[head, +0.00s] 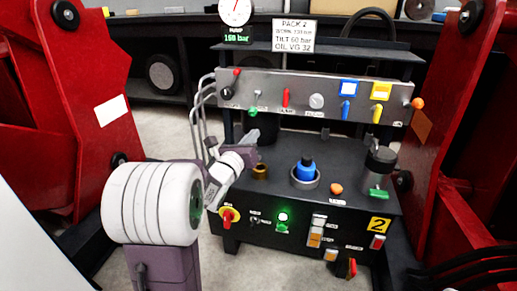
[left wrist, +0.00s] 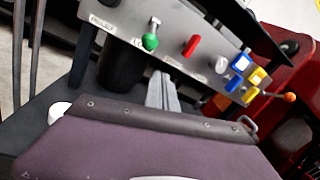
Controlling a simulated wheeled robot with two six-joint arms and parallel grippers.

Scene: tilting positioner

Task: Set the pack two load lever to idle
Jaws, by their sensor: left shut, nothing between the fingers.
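The pack two unit stands ahead, with a "PACK 2" sign (head: 295,35) above its grey control panel (head: 330,90). A green-knobbed lever (head: 253,110) sits on the left part of the panel and also shows in the left wrist view (left wrist: 150,42). A red lever (head: 285,97) stands to its right. The labels are too small to tell which is the load lever. My left gripper (head: 252,136) is shut and empty, just below the green knob in the head view. In the left wrist view its fingers (left wrist: 162,91) point up toward the panel, apart from the knob. My right gripper is out of view.
Blue (head: 346,110) and yellow (head: 377,114) levers and an orange ball knob (head: 417,103) line the panel's right. A blue cap (head: 305,169) and a dark cylinder (head: 380,159) stand on the deck below. Red frames (head: 450,120) flank both sides.

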